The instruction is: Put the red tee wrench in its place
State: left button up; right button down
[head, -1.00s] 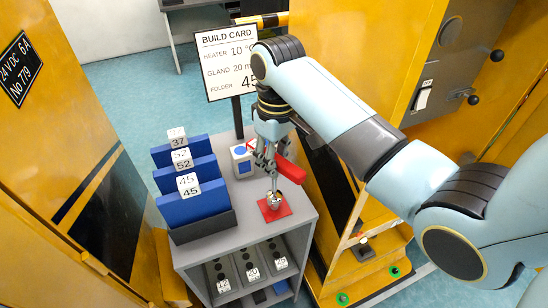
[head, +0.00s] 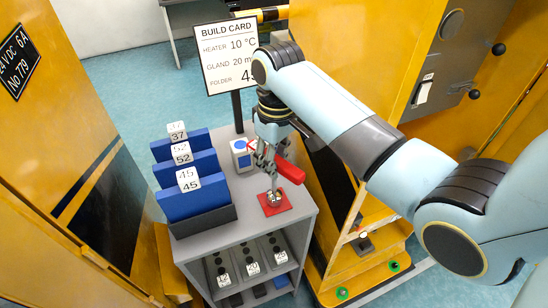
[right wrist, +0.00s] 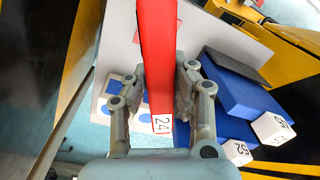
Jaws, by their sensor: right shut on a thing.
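The red tee wrench (head: 290,171) is held by my right gripper (head: 265,162) above the right side of the grey cabinet top. In the right wrist view, its red bar (right wrist: 157,45), with a label reading 24, lies between the two fingers of my right gripper (right wrist: 160,88), which are shut on it. Below the gripper is a red square pad (head: 265,208) on the cabinet top, with a small metal part (head: 274,197) over its middle. I cannot tell whether the metal part is the wrench's lower end or a separate fitting. My left gripper is not in view.
Blue folders (head: 193,203) marked 37, 52 and 45 stand in a dark rack on the left of the cabinet (head: 225,232). A white box with blue marks (head: 242,157) and the build card (head: 228,55) are behind. Yellow machine walls flank both sides.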

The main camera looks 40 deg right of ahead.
jog(key=shift+f, duration=0.1)
dwell(0.4)
jog(key=c, duration=1.1)
grip_release()
